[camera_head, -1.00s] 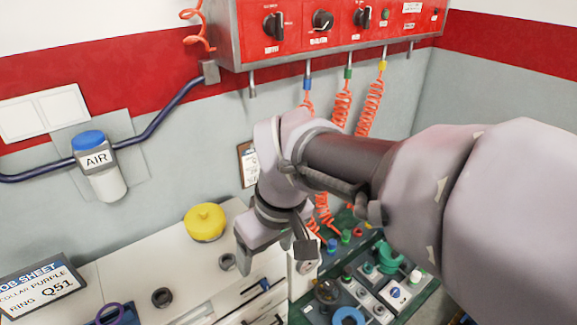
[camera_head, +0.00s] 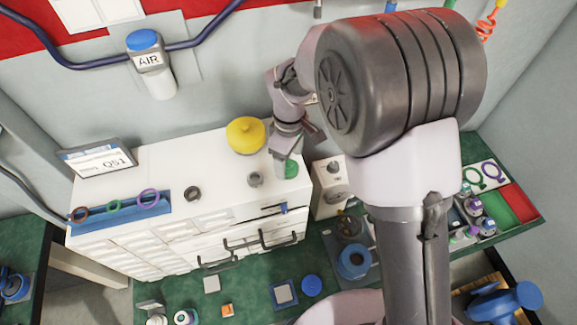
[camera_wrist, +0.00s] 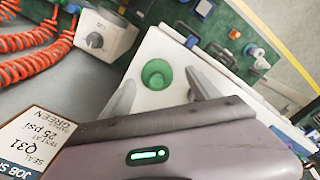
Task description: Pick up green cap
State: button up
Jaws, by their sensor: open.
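The green cap (camera_wrist: 157,74) is a round green piece with a darker hollow middle, on the white cabinet top. It also shows in the head view (camera_head: 291,168) at the cabinet's right end, partly hidden by my gripper (camera_head: 281,168). In the wrist view the two fingers of my gripper (camera_wrist: 160,77) are spread, one to each side of the cap in the picture. Nothing is held. Whether the fingertips are level with the cap or above it, I cannot tell.
A job sheet (camera_wrist: 30,140) shows near my gripper.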

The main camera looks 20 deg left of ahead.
aim_at(290, 162)
jog(key=f, duration=0.3)
jog(key=shift+w+f, duration=0.3)
jog(key=shift+w, duration=0.1)
jog(key=shift+s+r, duration=0.1)
jog(key=shift+s, duration=0.05)
jog(key=shift+c, duration=0.2)
jog(key=c, duration=1.2)
